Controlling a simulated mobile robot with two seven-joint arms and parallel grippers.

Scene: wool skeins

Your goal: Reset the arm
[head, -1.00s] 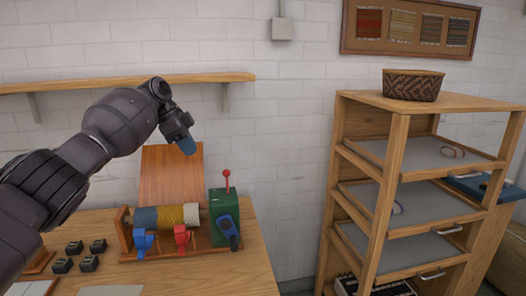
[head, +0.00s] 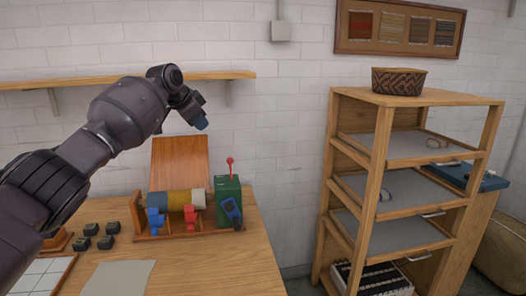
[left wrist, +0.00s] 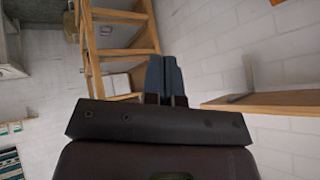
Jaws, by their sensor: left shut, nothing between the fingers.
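My left arm comes in from the left in the head view, raised above the workbench. My right gripper is not in view.
A winding machine (head: 228,201) with colored wool stands on the wooden bench (head: 215,265), near several black blocks (head: 106,242). A wall shelf (head: 100,82) runs behind my arm. A wooden rack (head: 378,165) with a woven basket (head: 399,82) stands right.

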